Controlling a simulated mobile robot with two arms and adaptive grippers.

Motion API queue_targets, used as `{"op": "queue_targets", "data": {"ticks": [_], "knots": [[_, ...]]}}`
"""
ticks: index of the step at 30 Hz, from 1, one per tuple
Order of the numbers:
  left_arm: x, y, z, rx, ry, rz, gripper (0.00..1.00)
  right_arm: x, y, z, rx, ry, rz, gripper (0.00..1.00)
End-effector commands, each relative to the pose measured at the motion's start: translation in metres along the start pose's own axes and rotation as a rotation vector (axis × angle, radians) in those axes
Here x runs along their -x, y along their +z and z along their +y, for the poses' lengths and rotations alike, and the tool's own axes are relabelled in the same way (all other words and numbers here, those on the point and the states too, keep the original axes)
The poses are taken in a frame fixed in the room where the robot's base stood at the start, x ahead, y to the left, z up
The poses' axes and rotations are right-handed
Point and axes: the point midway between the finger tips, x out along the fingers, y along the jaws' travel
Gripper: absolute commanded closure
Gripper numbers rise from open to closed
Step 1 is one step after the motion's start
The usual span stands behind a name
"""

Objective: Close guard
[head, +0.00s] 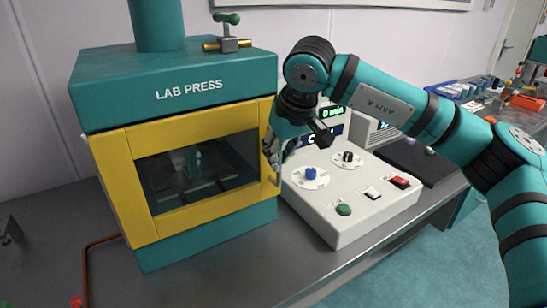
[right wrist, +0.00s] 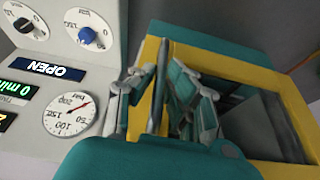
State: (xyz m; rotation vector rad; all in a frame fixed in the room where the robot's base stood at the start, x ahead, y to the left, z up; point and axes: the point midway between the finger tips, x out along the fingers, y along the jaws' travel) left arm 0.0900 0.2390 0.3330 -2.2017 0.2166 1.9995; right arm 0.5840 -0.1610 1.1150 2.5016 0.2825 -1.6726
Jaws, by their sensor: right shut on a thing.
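The guard (head: 112,175) is a yellow-framed door with a dark window on the front of the teal lab press (head: 175,85). In the head view it stands across the press front; I cannot tell if it is fully flush. My right gripper (head: 273,150) is at the guard's right edge, partly hidden by its own arm. In the right wrist view my right gripper (right wrist: 158,95) has its fingers on both sides of the grey upright handle bar (right wrist: 162,70) by the yellow frame (right wrist: 148,60), and is shut on it. My left gripper is not in view.
A white control box (head: 345,215) with knobs and buttons stands close on the right of the press. A blue display (right wrist: 48,68) reads OPEN, beside a round gauge (right wrist: 70,115). A green-handled brass valve (head: 227,44) tops the press. Bare grey bench (head: 230,265) lies in front.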

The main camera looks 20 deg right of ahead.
Motion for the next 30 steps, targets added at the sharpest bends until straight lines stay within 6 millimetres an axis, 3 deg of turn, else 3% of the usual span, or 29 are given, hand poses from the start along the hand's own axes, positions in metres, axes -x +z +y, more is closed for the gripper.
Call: {"op": "queue_targets", "data": {"ticks": [17,18,23,30], "knots": [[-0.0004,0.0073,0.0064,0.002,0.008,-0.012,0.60,0.0005,-0.0034,0.0050,-0.014,0.003,0.010,1.00],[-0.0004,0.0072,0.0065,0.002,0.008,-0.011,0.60,0.0007,-0.0036,0.0049,-0.014,0.003,0.010,0.87],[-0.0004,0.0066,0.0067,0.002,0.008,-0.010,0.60,0.0002,-0.0023,0.0043,-0.012,0.002,0.006,0.66],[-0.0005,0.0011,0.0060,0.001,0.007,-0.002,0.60,-0.0006,-0.0011,0.0038,-0.010,0.002,0.002,0.66]]}}
